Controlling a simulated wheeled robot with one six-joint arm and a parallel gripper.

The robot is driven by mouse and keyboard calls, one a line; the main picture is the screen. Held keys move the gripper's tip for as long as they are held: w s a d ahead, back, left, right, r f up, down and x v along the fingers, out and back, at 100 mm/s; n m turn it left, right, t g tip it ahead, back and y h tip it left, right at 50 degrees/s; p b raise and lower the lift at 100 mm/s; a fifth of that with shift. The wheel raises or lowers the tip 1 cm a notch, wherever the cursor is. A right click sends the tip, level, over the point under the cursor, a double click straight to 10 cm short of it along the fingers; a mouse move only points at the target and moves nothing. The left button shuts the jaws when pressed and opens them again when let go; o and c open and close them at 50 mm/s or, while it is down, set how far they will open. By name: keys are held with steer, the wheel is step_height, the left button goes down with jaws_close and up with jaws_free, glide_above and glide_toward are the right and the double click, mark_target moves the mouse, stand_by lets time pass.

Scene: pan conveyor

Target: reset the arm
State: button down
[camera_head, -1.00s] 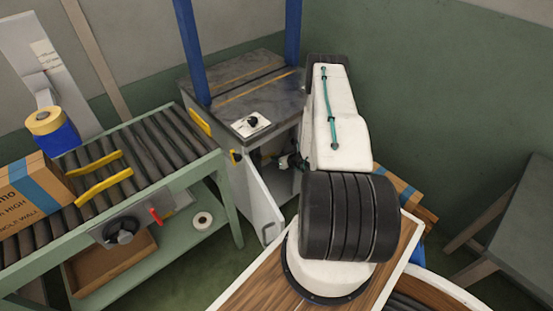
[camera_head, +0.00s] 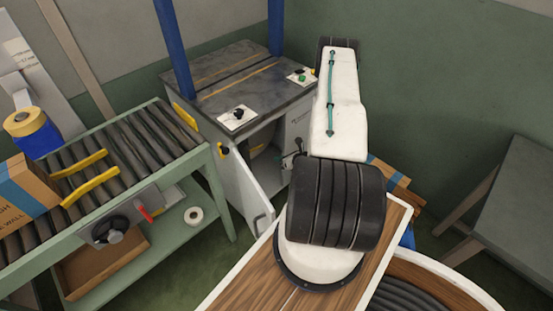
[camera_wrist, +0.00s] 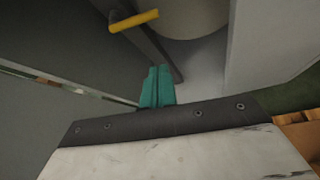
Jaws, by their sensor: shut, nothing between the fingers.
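My arm (camera_head: 338,105) rises in front of the machine and bends away from the camera in the head view. My gripper shows in the wrist view as two teal fingers (camera_wrist: 157,86) close together, with nothing between them. The fingers point into a grey space with a pale rounded body (camera_wrist: 190,15) and a yellow bar (camera_wrist: 134,20) beyond them. In the head view the arm hides most of the gripper.
A machine cabinet (camera_head: 225,88) with a dark top and blue posts stands behind my arm. Its door (camera_head: 245,195) hangs open. A roller conveyor (camera_head: 135,145) with a carton (camera_head: 25,195) is at left. A grey table (camera_head: 515,200) is at right.

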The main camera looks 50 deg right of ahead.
stand_by(0.6)
steer(key=a+r+n+g+y, duration=0.35)
steer(key=a+r+n, duration=0.35)
steer(key=r, duration=0.4)
steer(key=s+a+r+n+g+y, duration=0.1)
steer(key=a+r+n+g+y, duration=0.25)
steer(key=a+r+n, duration=0.6)
steer(key=a+r+n+g+y, duration=0.2)
steer(key=a+r+n+y, duration=0.25)
steer(key=r, duration=0.75)
steer(key=s+a+r+n+g+h, duration=0.1)
steer(key=s+a+r+n+h, duration=0.5)
steer(key=r, duration=0.8)
steer(key=s+a+r+n+h, duration=0.5)
steer(key=s+a+r+n, duration=0.5)
steer(key=s+r+n, duration=0.2)
steer(key=shift+s+a+r+g+h, duration=0.4)
steer(key=shift+s+r, duration=0.25)
steer(key=shift+r, duration=0.3)
